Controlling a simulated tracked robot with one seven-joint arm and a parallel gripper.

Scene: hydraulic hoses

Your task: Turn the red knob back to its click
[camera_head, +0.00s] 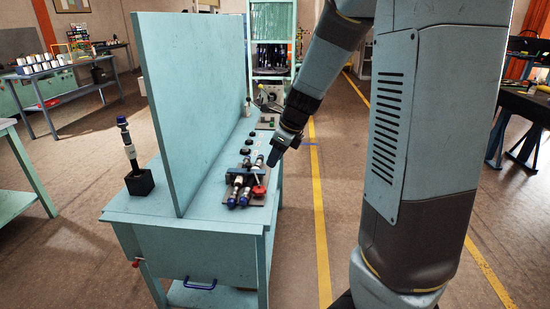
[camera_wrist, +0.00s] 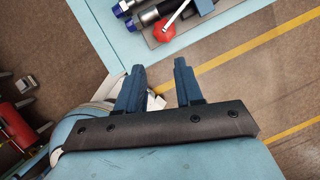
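The red knob (camera_head: 258,190) sits at the front right of a dark plate (camera_head: 229,200) with hose fittings on the teal bench. In the wrist view the red knob (camera_wrist: 164,32) shows near the top, with a pale bar or lever lying over it. My gripper (camera_wrist: 159,65) is open and empty, its two blue fingers apart and pointing toward the knob but short of it in the picture. In the head view my gripper (camera_head: 273,157) hangs above and slightly right of the knob, not touching it.
Blue-capped hose fittings (camera_wrist: 135,22) lie just left of the knob. A tall teal panel (camera_head: 190,100) stands along the bench (camera_head: 150,212). Several dark round parts (camera_head: 245,150) sit farther back. The floor right of the bench is free.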

